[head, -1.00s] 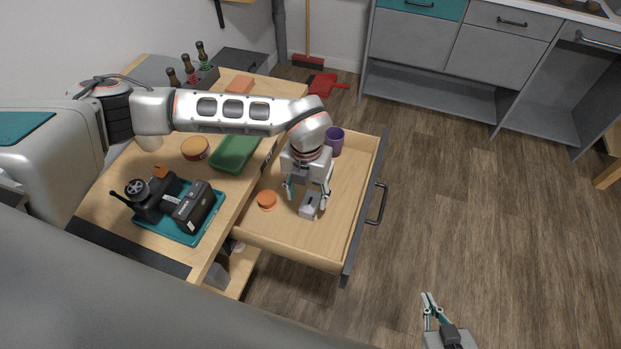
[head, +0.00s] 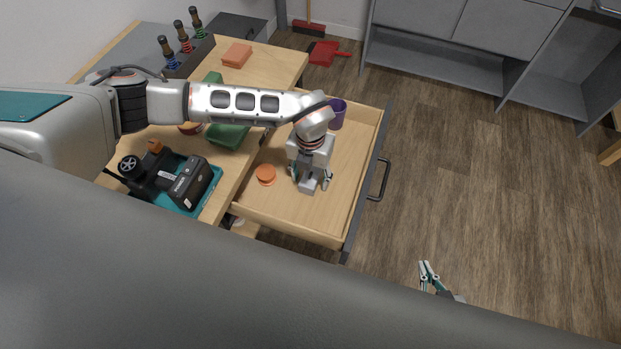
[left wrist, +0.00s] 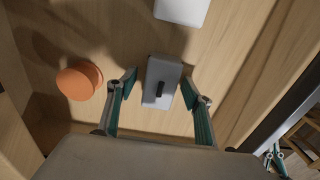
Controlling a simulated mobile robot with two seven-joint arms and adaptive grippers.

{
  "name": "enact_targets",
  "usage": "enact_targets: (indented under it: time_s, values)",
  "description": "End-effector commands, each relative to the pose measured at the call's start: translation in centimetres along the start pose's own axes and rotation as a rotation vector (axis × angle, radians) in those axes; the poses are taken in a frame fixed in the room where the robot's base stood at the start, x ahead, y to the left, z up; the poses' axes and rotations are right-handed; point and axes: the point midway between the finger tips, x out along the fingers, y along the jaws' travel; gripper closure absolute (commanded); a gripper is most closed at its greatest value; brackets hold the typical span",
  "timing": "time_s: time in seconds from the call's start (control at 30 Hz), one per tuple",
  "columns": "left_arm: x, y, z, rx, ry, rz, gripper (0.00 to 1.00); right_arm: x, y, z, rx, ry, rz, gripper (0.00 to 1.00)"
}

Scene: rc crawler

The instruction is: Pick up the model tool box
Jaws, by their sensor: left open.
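The model tool box (left wrist: 163,84) is a small light grey box with a black handle on top. It lies in the open wooden drawer (head: 285,222). My left gripper (left wrist: 160,86) is open, with one fingertip on each side of the box; contact cannot be made out. In the head view my left gripper (head: 310,182) points down into the drawer, and the box (head: 308,187) shows partly between its fingers. My right gripper (head: 425,265) is low over the floor, away from the drawer; its fingertips look close together, but its opening is unclear.
In the drawer, an orange round piece (head: 266,174) lies left of the box, a purple cup (head: 337,115) stands farther back, and a white block (left wrist: 182,10) lies beyond the box. The worktop holds a teal tray (head: 205,196) with the crawler (head: 150,170) and a black battery (head: 190,183).

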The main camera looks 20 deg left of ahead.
Motion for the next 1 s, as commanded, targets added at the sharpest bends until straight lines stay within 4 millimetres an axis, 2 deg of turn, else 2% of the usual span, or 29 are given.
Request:
enact_targets:
  time_s: [0.17, 0.2, 0.3, 0.37, 0.77, 0.87, 1.0]
  values:
    - [0.0, 0.0, 0.0, 0.0, -0.001, 0.0, 0.49, 0.0, 0.1, -0.3, 0.0, 0.004, 0.001, 1.0]
    - [0.0, 0.0, 0.0, 0.0, -0.001, 0.0, 0.52, 0.0, 0.1, -0.3, 0.0, 0.006, 0.001, 1.0]
    - [0.0, 0.0, 0.0, 0.0, -0.001, 0.0, 0.78, 0.0, 0.1, -0.5, 0.0, 0.008, 0.001, 1.0]
    - [0.0, 0.0, 0.0, 0.0, -0.001, 0.0, 0.91, 0.0, 0.1, -0.5, 0.0, 0.009, 0.001, 1.0]
    - [-0.4, 0.0, 0.1, 0.0, -0.002, 0.0, 0.91, -0.1, 0.1, -0.5, 0.0, 0.008, 0.001, 1.0]
    - [-1.1, 0.0, 0.1, 0.0, -0.003, 0.0, 0.91, -0.1, 0.1, -0.5, 0.0, 0.007, 0.001, 1.0]
    - [-2.9, 0.0, 0.2, 0.001, -0.005, -0.001, 0.91, -0.2, 0.1, -0.7, -0.001, 0.007, 0.001, 1.0]
